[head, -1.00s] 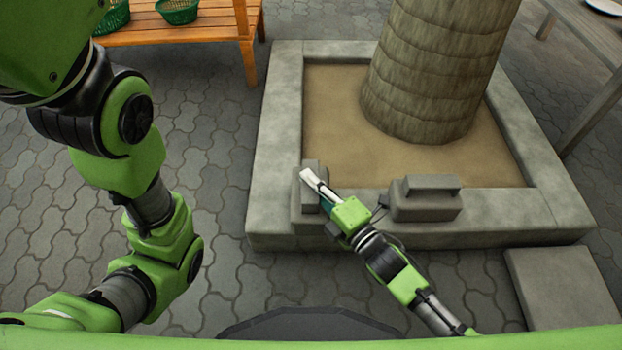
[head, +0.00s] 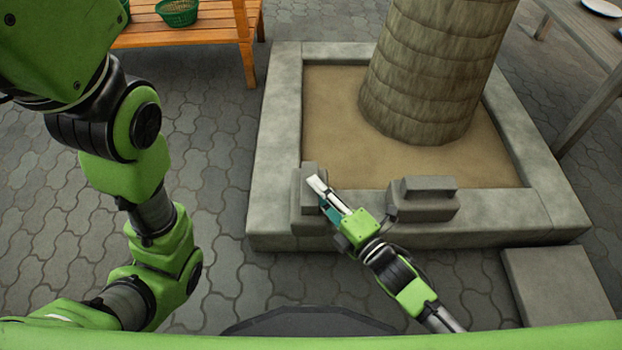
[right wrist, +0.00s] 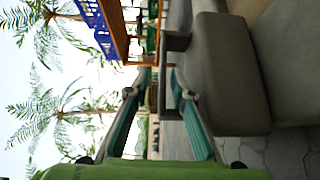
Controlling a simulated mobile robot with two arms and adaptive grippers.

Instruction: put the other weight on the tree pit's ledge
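Two grey block-shaped weights with raised handles stand on the front ledge of the square stone tree pit (head: 275,140). One weight (head: 308,212) is at the front left corner, the other (head: 425,204) is further right. My right gripper (head: 319,190) is beside the left weight, on its right side, and overlaps it in the head view. In the right wrist view its two teal fingers (right wrist: 160,80) are apart with background showing between the tips. My left gripper is out of view; only the left arm shows.
A palm trunk (head: 430,75) rises from the sand in the pit. An orange wooden bench (head: 200,30) with a green basket (head: 177,12) is at the back left. A grey slab (head: 560,285) lies at the front right. A grey table (head: 590,45) stands at the right.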

